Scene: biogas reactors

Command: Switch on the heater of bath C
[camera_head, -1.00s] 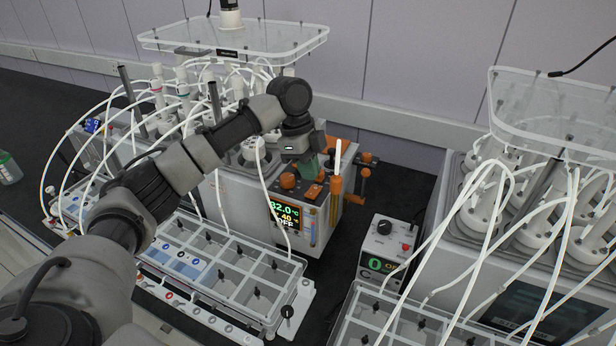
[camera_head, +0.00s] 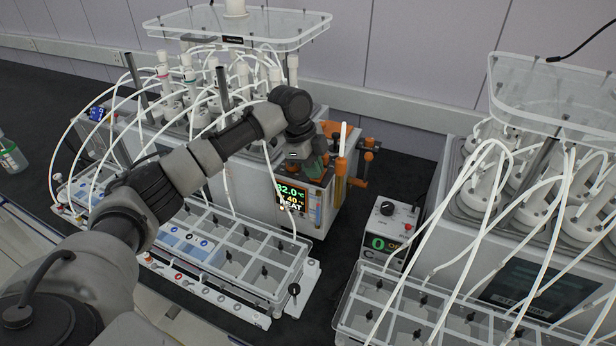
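The bath (camera_head: 323,203) in the middle has a lit display (camera_head: 291,197) on its front. The display reads about 32.0 °C, with 40 °C below it and the word HEAT at the bottom. My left gripper (camera_head: 312,164) reaches from the left over the bath's top right corner, just above the display. Its wrist hides the controls there, and I cannot tell whether its fingers touch any of them or are open. A small grey box (camera_head: 387,228) marked C stands right of the bath, with a black knob, a red button and a green 0 with OFF. My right gripper is not in view.
A sectioned clear tray (camera_head: 245,262) stands before the bath, another (camera_head: 410,318) at the front right. White tubes arch over the bath and the right-hand unit (camera_head: 530,300). Orange fittings (camera_head: 365,160) and an upright orange-handled tool (camera_head: 341,165) stand beside the bath. A bottle (camera_head: 11,157) is far left.

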